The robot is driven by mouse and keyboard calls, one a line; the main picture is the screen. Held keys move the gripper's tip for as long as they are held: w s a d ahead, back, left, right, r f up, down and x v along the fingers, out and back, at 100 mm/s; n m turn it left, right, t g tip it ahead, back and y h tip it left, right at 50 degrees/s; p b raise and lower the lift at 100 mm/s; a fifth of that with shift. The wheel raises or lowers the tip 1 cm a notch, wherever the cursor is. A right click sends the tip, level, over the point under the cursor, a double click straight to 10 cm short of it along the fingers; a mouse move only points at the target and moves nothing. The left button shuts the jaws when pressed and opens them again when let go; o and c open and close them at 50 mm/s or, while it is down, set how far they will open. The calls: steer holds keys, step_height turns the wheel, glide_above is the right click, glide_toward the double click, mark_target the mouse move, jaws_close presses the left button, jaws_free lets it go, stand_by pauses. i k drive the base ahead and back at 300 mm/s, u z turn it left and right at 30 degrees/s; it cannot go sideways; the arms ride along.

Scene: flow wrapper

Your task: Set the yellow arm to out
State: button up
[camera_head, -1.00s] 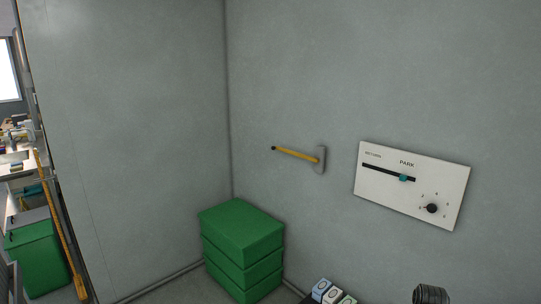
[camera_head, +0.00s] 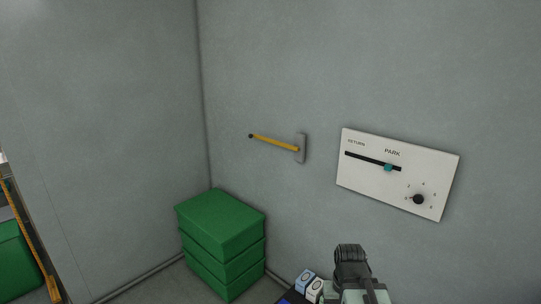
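The yellow arm (camera_head: 275,142) is a thin yellow bar with a dark tip at its left end. It is mounted on a grey plate (camera_head: 301,148) on the grey wall. It points left and slightly up from the plate. No "out" marking can be made out near it. A dark, ribbed part of my own arm shows at the bottom centre, below and right of the yellow arm and well apart from it. My gripper's fingers cannot be made out.
A white panel (camera_head: 365,197) with a teal slider (camera_head: 388,168) near PARK and a black knob (camera_head: 418,199) is on the wall at right. Stacked green boxes (camera_head: 222,225) stand in the corner below the yellow arm. Small blue and white boxes (camera_head: 314,287) lie at the bottom.

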mark_target(283, 144)
steer(key=u, duration=0.9)
steer(key=i, duration=1.7)
steer(key=u, duration=0.85)
steer(key=i, duration=1.95)
steer(key=z, duration=0.15)
